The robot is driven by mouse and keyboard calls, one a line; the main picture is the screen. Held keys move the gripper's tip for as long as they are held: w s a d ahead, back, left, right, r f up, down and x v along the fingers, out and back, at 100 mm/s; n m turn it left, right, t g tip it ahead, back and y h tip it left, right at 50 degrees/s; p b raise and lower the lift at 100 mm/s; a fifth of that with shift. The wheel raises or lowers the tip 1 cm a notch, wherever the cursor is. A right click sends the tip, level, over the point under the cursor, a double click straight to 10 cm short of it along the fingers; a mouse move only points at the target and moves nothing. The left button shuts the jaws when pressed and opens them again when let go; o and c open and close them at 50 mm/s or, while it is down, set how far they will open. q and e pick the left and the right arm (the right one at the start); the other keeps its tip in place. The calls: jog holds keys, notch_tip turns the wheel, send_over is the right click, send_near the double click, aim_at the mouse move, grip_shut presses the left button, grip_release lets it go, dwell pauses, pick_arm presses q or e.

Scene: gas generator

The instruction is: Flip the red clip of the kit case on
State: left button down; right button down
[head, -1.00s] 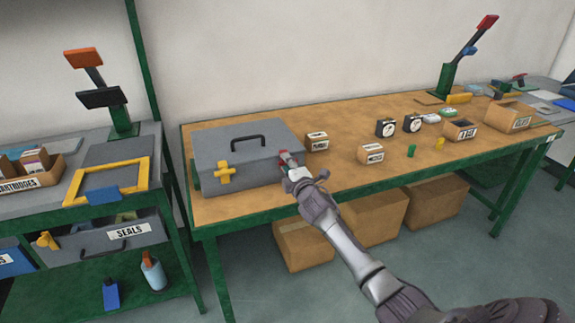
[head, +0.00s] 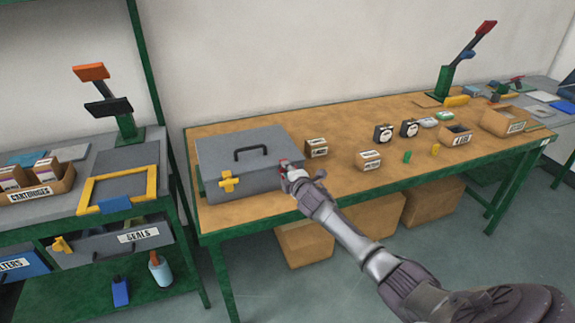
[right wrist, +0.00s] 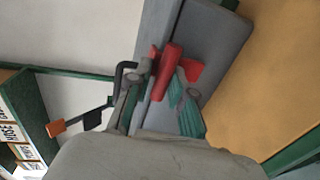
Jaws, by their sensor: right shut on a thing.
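The grey kit case (head: 225,157) stands closed on the left part of the wooden workbench, with a black handle on its lid and a yellow clip (head: 229,185) at its front left. The red clip (head: 284,163) is at the front right of the case, partly hidden by my right gripper (head: 288,171). In the right wrist view the red clip (right wrist: 167,70) lies between the two teal-padded fingers (right wrist: 157,95), and the gripper is shut on it. The case (right wrist: 212,35) fills the area behind it. My left gripper is not in view.
Small boxes (head: 316,148), gauges (head: 383,133) and open cartons (head: 502,121) stand on the workbench (head: 330,190) right of the case. A shelf unit with a cartridge box (head: 42,187) and a seals drawer (head: 120,240) is at the left. Cardboard boxes sit under the bench.

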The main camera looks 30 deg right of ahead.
jog(key=shift+s+f, duration=0.1)
jog(key=shift+f, duration=0.35)
jog(key=c, duration=1.2)
grip_release()
jog(key=shift+o, duration=0.3)
jog(key=shift+r, duration=0.1)
jog(key=shift+r, duration=0.1)
jog(key=v, duration=1.1)
jog(key=shift+s, duration=0.4)
jog(key=shift+a, duration=0.1)
